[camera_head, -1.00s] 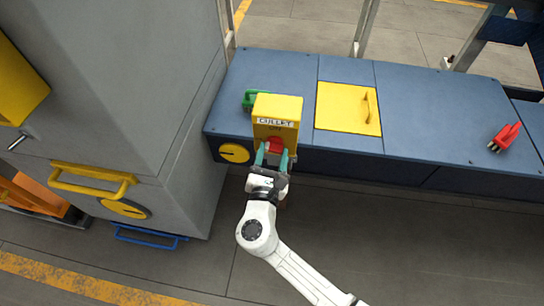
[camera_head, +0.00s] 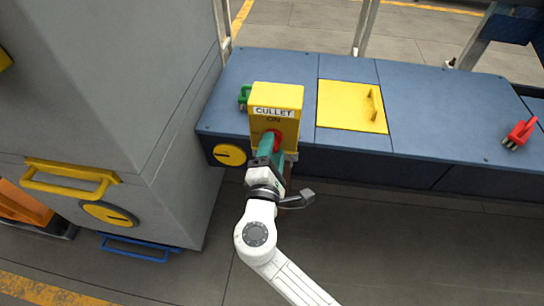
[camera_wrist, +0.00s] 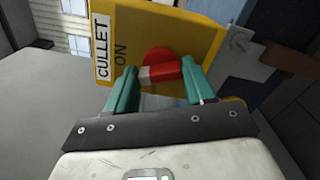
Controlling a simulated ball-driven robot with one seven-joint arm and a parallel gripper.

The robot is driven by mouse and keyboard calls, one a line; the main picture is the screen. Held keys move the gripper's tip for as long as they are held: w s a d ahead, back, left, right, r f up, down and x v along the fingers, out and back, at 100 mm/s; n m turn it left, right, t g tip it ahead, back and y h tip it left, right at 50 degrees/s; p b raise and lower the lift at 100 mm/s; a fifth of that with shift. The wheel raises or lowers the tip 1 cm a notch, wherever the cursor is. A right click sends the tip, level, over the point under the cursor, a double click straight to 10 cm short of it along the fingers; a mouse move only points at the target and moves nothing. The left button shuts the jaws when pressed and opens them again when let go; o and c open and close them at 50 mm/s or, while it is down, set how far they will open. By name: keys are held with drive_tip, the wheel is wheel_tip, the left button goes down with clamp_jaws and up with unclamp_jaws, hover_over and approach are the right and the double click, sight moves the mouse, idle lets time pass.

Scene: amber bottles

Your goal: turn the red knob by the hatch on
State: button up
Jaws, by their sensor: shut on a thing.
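A yellow box (camera_head: 283,97) labelled CULLET stands on the blue bench and reads ON below the label. It also fills the top of the wrist view (camera_wrist: 190,35). The red knob (camera_wrist: 165,72) is on its front face; in the head view my gripper hides most of it. My gripper (camera_wrist: 160,84) is shut on the knob, with one teal finger at each side, and it also shows in the head view (camera_head: 270,146). The yellow hatch (camera_head: 338,108) with its handle lies flat in the bench top, right of the box.
A green plug-like thing (camera_head: 244,96) sits left of the box, and a red one (camera_head: 520,133) lies at the bench's right. A yellow dial (camera_head: 229,155) is on the bench front. A grey cabinet (camera_head: 130,90) stands left. Floor is clear at lower right.

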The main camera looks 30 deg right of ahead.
drive_tip(key=shift+f+m+b, duration=0.15)
drive_tip(key=shift+m+b, duration=0.8)
drive_tip(key=shift+m, duration=0.15)
drive_tip(key=shift+f+m+b, duration=0.1)
drive_tip(key=shift+m+b, duration=0.8)
drive_tip(key=shift+m, duration=0.2)
drive_tip(key=o, duration=1)
drive_tip(key=shift+r, duration=0.1)
drive_tip(key=shift+o, duration=0.2)
drive_tip(key=shift+s, duration=0.1)
drive_tip(key=p+v, duration=0.2)
drive_tip(key=v, duration=0.8)
drive_tip(key=shift+s+a, duration=0.2)
drive_tip(key=shift+s, duration=0.1)
